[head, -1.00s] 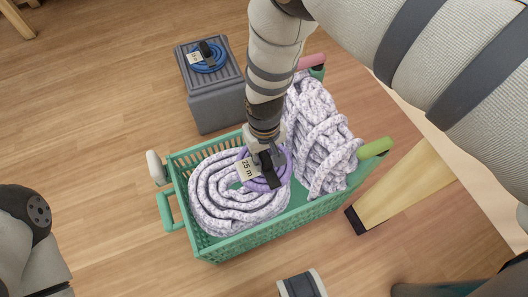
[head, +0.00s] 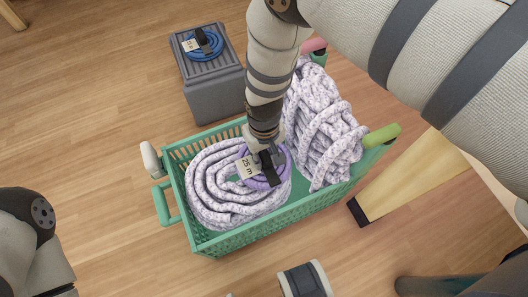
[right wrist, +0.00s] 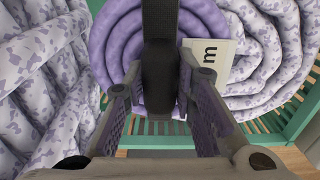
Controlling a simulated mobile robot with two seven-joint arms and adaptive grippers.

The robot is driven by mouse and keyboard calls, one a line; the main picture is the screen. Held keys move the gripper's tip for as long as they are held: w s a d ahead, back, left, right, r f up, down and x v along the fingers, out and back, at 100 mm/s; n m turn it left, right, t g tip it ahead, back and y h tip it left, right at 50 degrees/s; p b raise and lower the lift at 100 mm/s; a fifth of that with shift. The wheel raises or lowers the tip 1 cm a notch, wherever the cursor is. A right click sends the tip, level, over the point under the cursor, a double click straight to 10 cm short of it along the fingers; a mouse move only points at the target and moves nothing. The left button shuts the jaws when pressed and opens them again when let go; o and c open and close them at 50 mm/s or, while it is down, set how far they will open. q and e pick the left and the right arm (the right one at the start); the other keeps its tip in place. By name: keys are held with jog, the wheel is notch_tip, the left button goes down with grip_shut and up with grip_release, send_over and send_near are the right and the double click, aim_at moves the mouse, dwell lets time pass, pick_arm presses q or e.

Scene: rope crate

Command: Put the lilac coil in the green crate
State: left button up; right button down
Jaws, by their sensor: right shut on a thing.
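The lilac coil (head: 257,183) is a small purple rope ring with a black strap and a pale "25 m" tag. It is inside the outline of the green crate (head: 236,238), over the inner edge of a large speckled coil. My right gripper (head: 268,158) reaches down from above and is shut on the coil's black strap. In the right wrist view the strap stands between the fingers (right wrist: 160,85), with the lilac coil (right wrist: 118,45) behind it. I cannot tell whether the coil touches what is below. My left gripper is out of view.
In the crate, a large speckled round coil (head: 212,190) lies at left and a bundled speckled rope (head: 320,130) stands at right. A grey box (head: 214,92) behind holds a blue coil (head: 206,46). A wooden leg (head: 405,185) stands right of the crate. Floor at left is clear.

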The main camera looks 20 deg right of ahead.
jog(key=shift+f, duration=0.3)
jog(key=c, duration=1.2)
grip_release()
jog(key=shift+c, duration=0.2)
notch_tip(320, 180, up, 12)
